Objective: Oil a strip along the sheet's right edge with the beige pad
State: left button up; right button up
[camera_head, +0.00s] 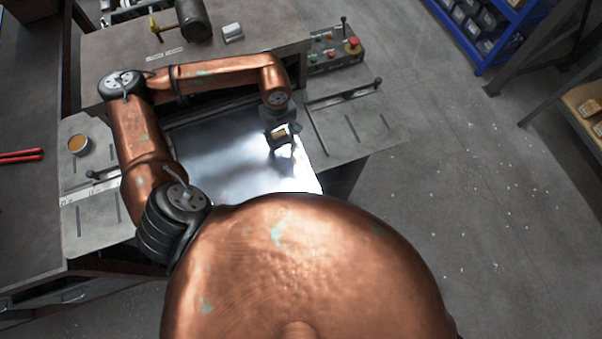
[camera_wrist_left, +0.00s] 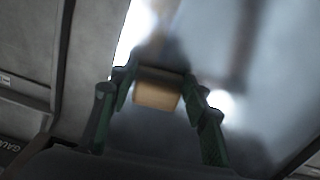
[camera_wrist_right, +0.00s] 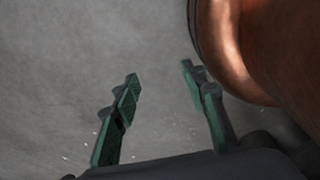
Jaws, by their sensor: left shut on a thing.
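The shiny metal sheet (camera_head: 235,165) lies flat on the machine bed, and its surface also fills much of the left wrist view (camera_wrist_left: 240,60). My left gripper (camera_head: 282,140) is over the right part of the sheet, near its right edge. It is shut on the beige pad (camera_wrist_left: 157,92), which sits between the green fingers at the sheet's surface. Whether the pad touches the sheet cannot be told for sure. A bright reflection lies around the gripper. My right gripper (camera_wrist_right: 160,95) is open and empty over the grey floor in the right wrist view; it is hidden in the head view.
A control box (camera_head: 335,50) with red and green buttons stands at the back right. A lever (camera_head: 345,92) lies right of the sheet. A dark cylinder (camera_head: 193,18) lies at the back. Open floor is at right.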

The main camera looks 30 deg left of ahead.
aim_at(282, 140)
pick_arm(q)
notch_tip(282, 140, up, 2)
jog(key=shift+r, duration=0.1)
jog(key=shift+w+d+r+p, duration=0.1)
jog(key=shift+w+r+p, duration=0.05)
jog(key=shift+r+p, duration=0.5)
jog(key=shift+r, duration=0.75)
jog(key=shift+r+p, duration=0.65)
jog(key=shift+r, duration=0.75)
pick_arm(e)
jog(key=r, duration=0.1)
jog(key=w+r, duration=0.1)
jog(key=r, duration=0.1)
jog(key=shift+w+r, duration=0.1)
jog(key=shift+w, duration=0.05)
